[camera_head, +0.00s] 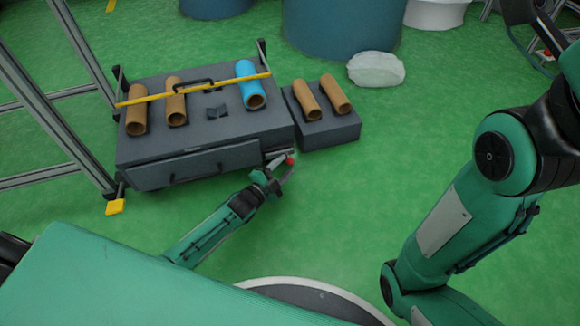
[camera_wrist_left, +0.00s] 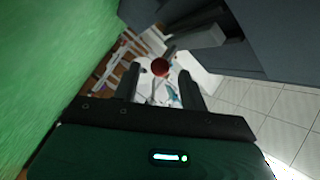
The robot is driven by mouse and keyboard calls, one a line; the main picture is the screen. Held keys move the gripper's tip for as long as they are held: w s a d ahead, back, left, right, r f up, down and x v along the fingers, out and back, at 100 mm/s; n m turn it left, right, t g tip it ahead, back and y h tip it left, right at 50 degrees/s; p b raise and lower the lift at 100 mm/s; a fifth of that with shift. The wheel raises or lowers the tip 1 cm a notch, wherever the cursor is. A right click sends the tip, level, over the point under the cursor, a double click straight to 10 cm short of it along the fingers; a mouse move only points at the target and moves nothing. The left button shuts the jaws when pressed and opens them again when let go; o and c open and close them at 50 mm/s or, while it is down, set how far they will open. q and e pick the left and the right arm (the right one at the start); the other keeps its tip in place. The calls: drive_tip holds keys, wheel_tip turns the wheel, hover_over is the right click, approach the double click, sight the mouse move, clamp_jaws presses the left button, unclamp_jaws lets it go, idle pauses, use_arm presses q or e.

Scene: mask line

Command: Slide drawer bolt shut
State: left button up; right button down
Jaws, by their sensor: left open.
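The grey box (camera_head: 215,140) has a drawer (camera_head: 190,166) in its front. I cannot tell whether the drawer is fully closed. A red ball knob (camera_head: 290,160), seemingly the bolt's, is at the box's front right corner. In the left wrist view the red knob (camera_wrist_left: 160,67) shows in line with the gap between my fingers, beyond or near their tips. My left gripper (camera_head: 279,172) is open close to the knob; contact cannot be told. It also shows in the wrist view (camera_wrist_left: 162,84). The bolt's shaft is hard to make out. My right gripper is out of view.
A yellow bar (camera_head: 205,87) crosses brown tubes and a blue tube (camera_head: 250,84) on the box. A smaller grey block (camera_head: 327,125) with two brown tubes stands close on the right. A metal frame (camera_head: 62,120) is at left. Green floor in front is clear.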

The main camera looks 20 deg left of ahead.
sight(290, 161)
use_arm(q)
drive_tip(key=shift+b+x, duration=0.8)
drive_tip(key=shift+x, duration=1.1)
